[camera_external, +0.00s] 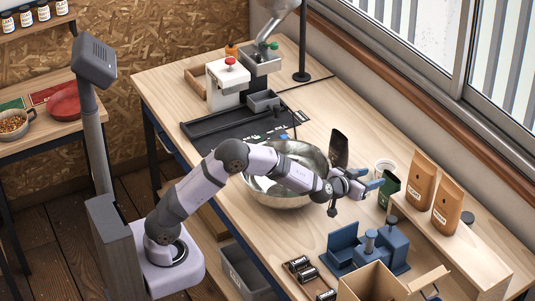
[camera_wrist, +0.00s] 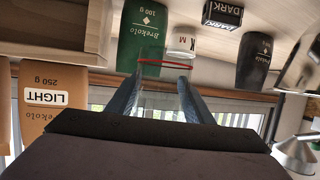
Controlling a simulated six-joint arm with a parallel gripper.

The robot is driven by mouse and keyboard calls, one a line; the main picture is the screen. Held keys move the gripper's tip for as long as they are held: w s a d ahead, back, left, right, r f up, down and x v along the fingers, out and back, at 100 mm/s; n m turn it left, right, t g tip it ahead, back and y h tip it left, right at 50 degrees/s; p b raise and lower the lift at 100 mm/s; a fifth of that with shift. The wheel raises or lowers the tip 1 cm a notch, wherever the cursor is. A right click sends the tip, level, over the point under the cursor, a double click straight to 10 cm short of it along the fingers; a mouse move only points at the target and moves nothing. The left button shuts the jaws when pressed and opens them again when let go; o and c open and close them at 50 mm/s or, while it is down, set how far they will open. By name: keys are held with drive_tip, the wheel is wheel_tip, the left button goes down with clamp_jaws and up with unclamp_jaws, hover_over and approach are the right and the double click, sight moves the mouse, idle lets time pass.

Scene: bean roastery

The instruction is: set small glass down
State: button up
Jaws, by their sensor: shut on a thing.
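My gripper (camera_external: 366,183) reaches over the right part of the wooden table, just right of the large steel bowl. In the wrist view its two fingers (camera_wrist: 161,80) are shut on a small clear glass (camera_wrist: 162,99) with a thin red line around it. The glass is see-through and faint; in the external view I cannot make it out at the fingertips. I cannot tell whether its base touches the table or hangs above it.
Near the gripper stand a green bag (camera_external: 388,187), a white cup (camera_external: 384,166) and a black bag (camera_external: 338,149). The steel bowl (camera_external: 262,188) lies under my arm. Two kraft bags (camera_external: 420,181) stand on a wooden riser (camera_external: 448,235). A blue device (camera_external: 385,248) is in front.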

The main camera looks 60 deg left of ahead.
drive_tip(key=shift+w+r, duration=0.1)
drive_tip(key=shift+w, duration=0.1)
drive_tip(key=shift+f, duration=4.9)
drive_tip(key=shift+f, duration=0.1)
drive_tip(key=shift+f, duration=0.1)
drive_tip(key=o, duration=1.2)
